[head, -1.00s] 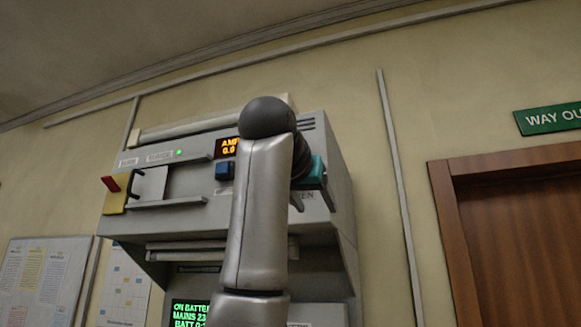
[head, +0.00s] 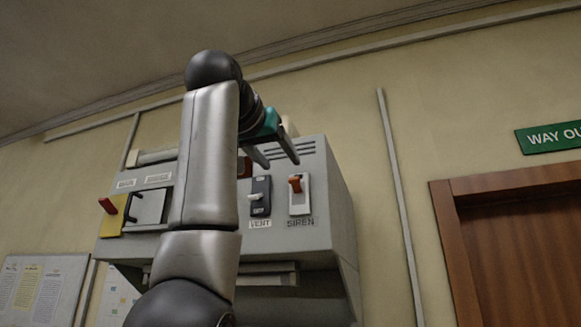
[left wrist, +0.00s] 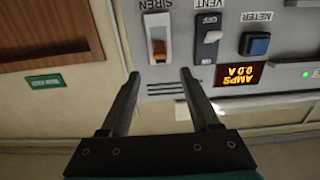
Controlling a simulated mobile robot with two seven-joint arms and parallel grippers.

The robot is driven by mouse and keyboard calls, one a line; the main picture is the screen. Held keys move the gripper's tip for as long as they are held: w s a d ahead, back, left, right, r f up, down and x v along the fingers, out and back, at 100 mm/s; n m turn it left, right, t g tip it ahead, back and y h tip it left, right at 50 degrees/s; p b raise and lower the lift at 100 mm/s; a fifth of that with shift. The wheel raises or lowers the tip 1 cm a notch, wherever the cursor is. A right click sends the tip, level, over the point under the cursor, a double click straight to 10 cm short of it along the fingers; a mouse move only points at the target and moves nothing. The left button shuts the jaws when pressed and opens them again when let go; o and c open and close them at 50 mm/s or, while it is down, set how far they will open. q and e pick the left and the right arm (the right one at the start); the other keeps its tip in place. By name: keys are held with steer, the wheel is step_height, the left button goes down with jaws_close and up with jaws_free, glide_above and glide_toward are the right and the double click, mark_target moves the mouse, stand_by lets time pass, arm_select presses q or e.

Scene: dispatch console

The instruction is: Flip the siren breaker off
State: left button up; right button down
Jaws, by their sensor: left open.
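The siren breaker (head: 299,195) is a white plate with a red toggle, above the SIREN label at the right of the grey console front. Its toggle sits at the upper part of the plate. In the left wrist view, which is upside down, the siren breaker (left wrist: 157,32) lies just beyond the fingertips, roughly in line with the gap between them. My left gripper (head: 281,163) is open and empty, above the breaker in the head view. It also shows in the left wrist view (left wrist: 160,73). I see no contact. My right gripper is not in view.
The dark vent switch (head: 260,196) is just left of the siren breaker. The main lever (head: 113,205) is at the console's left. The wrist view shows a blue meter button (left wrist: 257,44) and an amps display (left wrist: 238,74). A brown door (head: 520,240) is at the right.

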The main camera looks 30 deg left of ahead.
mark_target(293, 178)
arm_select(q)
steer(key=p+x, duration=0.3)
steer(key=x, duration=0.4)
steer(key=shift+w+a, duration=0.1)
steer(key=shift+w, duration=0.25)
steer(key=shift+c, duration=0.2)
jaws_close()
